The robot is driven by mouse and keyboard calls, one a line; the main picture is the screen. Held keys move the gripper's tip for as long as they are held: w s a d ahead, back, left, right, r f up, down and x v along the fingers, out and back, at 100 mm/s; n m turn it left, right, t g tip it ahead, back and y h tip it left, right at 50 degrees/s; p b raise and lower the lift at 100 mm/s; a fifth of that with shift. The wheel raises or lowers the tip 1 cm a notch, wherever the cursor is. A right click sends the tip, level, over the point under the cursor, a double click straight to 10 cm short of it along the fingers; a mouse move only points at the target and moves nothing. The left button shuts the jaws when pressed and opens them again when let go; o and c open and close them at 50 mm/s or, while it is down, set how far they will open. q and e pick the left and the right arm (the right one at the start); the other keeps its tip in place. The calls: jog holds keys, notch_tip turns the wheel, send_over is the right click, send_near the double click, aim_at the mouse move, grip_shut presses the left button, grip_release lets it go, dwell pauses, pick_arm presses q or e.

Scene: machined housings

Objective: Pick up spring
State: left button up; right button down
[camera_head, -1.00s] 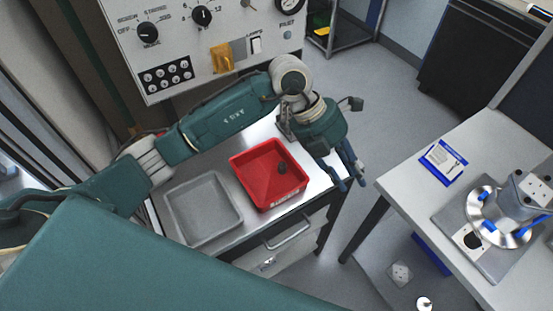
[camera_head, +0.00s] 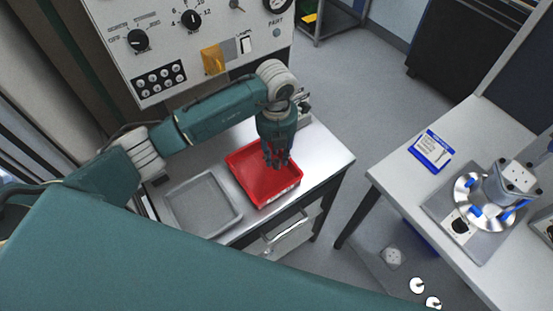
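A red tray (camera_head: 249,184) stands on the metal-topped cabinet, to the right of a grey tray. My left gripper (camera_head: 278,164) points down over the back right part of the red tray, its fingers close above or inside it. I cannot tell whether the fingers are open or shut. The spring does not show clearly now; the small dark part seen earlier in the red tray is hidden behind the gripper. My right gripper is out of view.
A grey tray (camera_head: 203,204) sits left of the red one. A control panel (camera_head: 190,45) rises behind the cabinet (camera_head: 318,152).

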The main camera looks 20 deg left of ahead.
pick_arm(q)
jog(key=shift+f, duration=1.35)
jog(key=c, duration=0.6)
jog(key=shift+c, duration=0.5)
jog(key=shift+r, duration=0.15)
